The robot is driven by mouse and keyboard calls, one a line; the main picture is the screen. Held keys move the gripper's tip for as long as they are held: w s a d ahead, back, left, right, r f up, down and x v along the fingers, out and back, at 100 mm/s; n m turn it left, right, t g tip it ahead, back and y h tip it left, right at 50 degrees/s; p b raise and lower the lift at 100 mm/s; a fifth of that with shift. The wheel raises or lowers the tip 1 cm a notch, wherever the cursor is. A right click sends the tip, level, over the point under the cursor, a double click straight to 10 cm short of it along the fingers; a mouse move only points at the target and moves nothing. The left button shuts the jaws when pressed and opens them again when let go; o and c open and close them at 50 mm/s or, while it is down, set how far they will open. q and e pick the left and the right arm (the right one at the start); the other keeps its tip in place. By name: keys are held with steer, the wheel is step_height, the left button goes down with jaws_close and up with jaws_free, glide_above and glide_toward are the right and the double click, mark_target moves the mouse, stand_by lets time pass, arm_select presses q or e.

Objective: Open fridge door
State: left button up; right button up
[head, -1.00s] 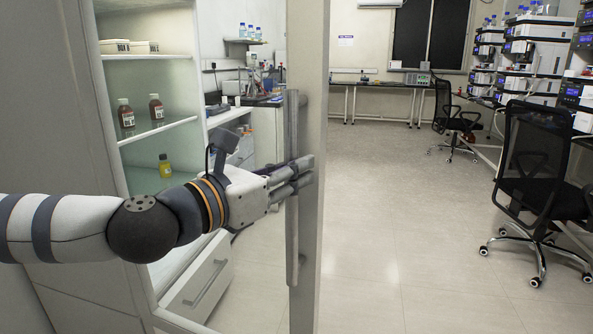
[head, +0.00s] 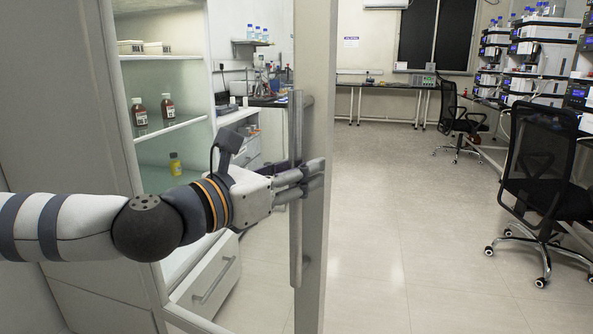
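The fridge door (head: 315,120) stands swung open, seen nearly edge-on in the middle of the head view. Its long vertical grey handle (head: 296,240) faces left. My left gripper (head: 313,178) is at the handle about mid-height, with its fingers around the bar and shut on it as far as I can see. The fridge body (head: 125,110) is at the left, its inside showing shelves with brown bottles (head: 139,112) and a yellow bottle (head: 175,164). My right gripper is out of view.
Black office chairs (head: 545,165) stand at the right before a bench of instruments. The pale floor (head: 400,230) right of the door is clear.

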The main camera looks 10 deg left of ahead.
arm_select(q)
steer(key=v, duration=0.7)
steer(key=shift+s+a, duration=0.15)
steer(key=shift+s, duration=0.1)
steer(key=shift+f, duration=0.1)
